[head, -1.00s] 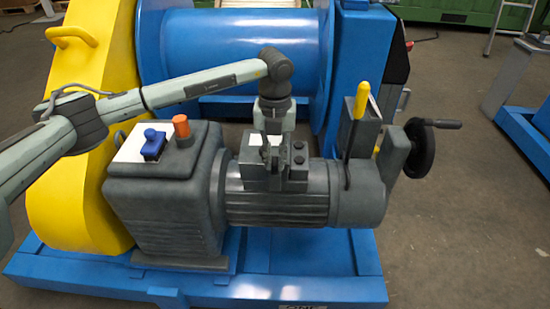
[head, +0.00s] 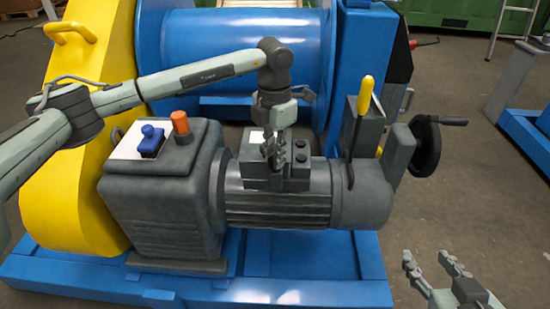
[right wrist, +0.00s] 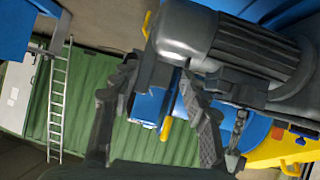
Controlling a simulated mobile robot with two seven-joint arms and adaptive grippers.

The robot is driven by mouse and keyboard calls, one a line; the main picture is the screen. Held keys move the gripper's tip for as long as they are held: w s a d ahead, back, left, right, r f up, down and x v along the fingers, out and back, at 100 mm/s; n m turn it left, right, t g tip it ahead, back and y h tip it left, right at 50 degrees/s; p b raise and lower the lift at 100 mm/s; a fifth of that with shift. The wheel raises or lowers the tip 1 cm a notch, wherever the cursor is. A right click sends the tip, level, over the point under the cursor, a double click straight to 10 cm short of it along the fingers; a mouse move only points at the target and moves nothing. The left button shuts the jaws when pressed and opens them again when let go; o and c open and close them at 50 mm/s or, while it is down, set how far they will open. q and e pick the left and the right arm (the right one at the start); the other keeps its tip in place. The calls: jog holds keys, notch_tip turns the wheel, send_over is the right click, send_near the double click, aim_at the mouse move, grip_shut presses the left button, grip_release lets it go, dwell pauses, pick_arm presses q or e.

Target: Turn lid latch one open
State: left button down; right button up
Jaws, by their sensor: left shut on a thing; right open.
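The grey terminal box (head: 250,170) sits on top of the ribbed motor (head: 275,207). In the right wrist view, my left gripper (right wrist: 239,128) shows beside the motor. My right gripper (head: 427,260) is open and empty at the lower right, over the floor. Its spread fingers also show in the right wrist view (right wrist: 160,78).
A yellow-handled lever (head: 364,97) and a black handwheel (head: 426,146) stand right of the box. A gearbox with a blue switch (head: 152,142) and an orange knob (head: 180,122) is at left.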

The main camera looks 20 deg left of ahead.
pick_arm(q)
jog(key=m+b, duration=0.1)
jog(key=m, duration=0.2)
jog(key=shift+f+m, duration=0.1)
jog(key=shift+m, duration=0.2)
jog(key=m+b, duration=0.1)
jog(key=m, duration=0.2)
jog(key=shift+w+a+m, duration=0.1)
jog(key=shift+m, duration=0.9)
pick_arm(e)
jog(key=w+a+r+t+y, duration=0.1)
jog(key=a+r+t+y, duration=0.3)
jog(key=r, duration=0.8)
jog(key=shift+w+a+r+n+t, duration=0.3)
jog(key=shift+w+a+r+t, duration=0.1)
jog(key=shift+a+t, duration=1.15)
jog(key=shift+a, duration=0.15)
pick_arm(q)
jog(key=c, duration=1.5)
grip_release()
jog(key=shift+c, duration=0.2)
notch_tip(320, 180, up, 12)
pick_arm(e)
jog(key=shift+y, duration=0.3)
